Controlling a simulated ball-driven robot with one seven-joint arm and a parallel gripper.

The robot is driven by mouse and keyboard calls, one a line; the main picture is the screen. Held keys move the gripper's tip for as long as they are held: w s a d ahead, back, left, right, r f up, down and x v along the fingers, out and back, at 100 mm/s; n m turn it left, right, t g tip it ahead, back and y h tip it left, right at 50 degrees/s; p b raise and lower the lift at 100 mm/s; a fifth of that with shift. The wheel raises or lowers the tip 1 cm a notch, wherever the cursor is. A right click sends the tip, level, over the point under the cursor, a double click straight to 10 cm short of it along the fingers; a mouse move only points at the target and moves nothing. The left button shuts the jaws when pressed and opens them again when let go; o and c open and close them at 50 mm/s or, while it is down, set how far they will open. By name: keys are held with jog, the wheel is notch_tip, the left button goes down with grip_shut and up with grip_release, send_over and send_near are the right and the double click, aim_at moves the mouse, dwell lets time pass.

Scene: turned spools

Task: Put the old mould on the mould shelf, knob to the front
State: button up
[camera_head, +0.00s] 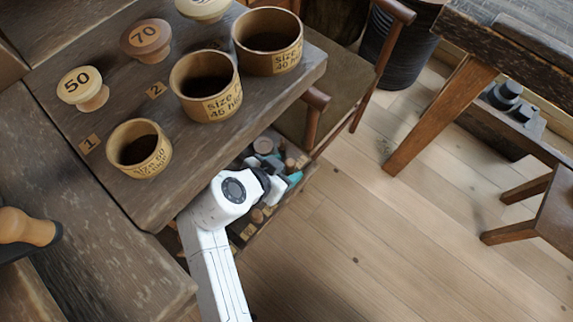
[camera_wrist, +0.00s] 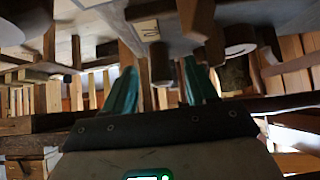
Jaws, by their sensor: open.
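I cannot pick out the old mould or the mould shelf with certainty in either view. A wooden knob (camera_head: 28,228) on a dark base shows at the left edge of the head view; I cannot tell what it belongs to. My gripper (camera_wrist: 160,78) is open, its two teal fingers apart with nothing seen held between them. In the head view my white arm reaches up beside the table edge, and the gripper, mostly hidden behind the wrist, is over or near a low box of small things.
The dark wooden table (camera_head: 105,140) bears three labelled round containers (camera_head: 138,150) and numbered knobbed pieces (camera_head: 82,88). A low box (camera_head: 247,232) with several small items lies below its edge. A chair (camera_head: 316,100) stands beside it.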

jog(key=v, duration=0.6)
jog(key=shift+p, duration=0.35)
jog(key=s+d+f+n+g+y, duration=0.1)
jog(key=s+d+f+g, duration=0.2)
jog(key=s+d+f, duration=0.5)
jog(key=s+d+f+n+g+y, duration=0.1)
jog(key=s+d+f+g, duration=0.35)
jog(key=d, duration=0.65)
jog(key=s+d+r+n+y, duration=0.1)
jog(key=d+r+n, duration=0.1)
jog(key=d, duration=0.4)
jog(key=s+d+r+n+t+y, duration=0.1)
jog(key=s+d+r+n+y, duration=0.1)
jog(key=d, duration=0.5)
jog(key=shift+s+r+n, duration=0.2)
jog(key=shift+r+n, duration=0.25)
jog(key=shift+n, duration=0.15)
jog(key=shift+t, duration=0.25)
